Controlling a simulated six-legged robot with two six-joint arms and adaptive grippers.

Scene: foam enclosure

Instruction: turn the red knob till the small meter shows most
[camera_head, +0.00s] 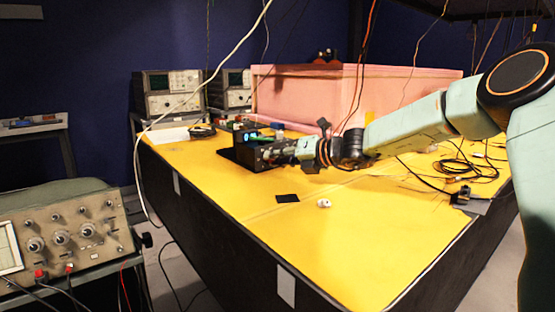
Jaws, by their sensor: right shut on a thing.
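A black box (244,156) stands near the far left edge of the yellow table. A small lit display (250,136), blue-green, shows on its upper part; its reading is too small to make out. My right gripper (277,151) reaches in from the right, its fingertips at the box's right-hand face. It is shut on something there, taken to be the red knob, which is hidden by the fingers. My left gripper is not in view.
The yellow table (340,240) is mostly clear in front, with a small black square (287,198) and a small white object (324,203). Cables (460,170) lie at right. A pink foam block (300,95) stands behind. An oscilloscope (65,235) is at lower left.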

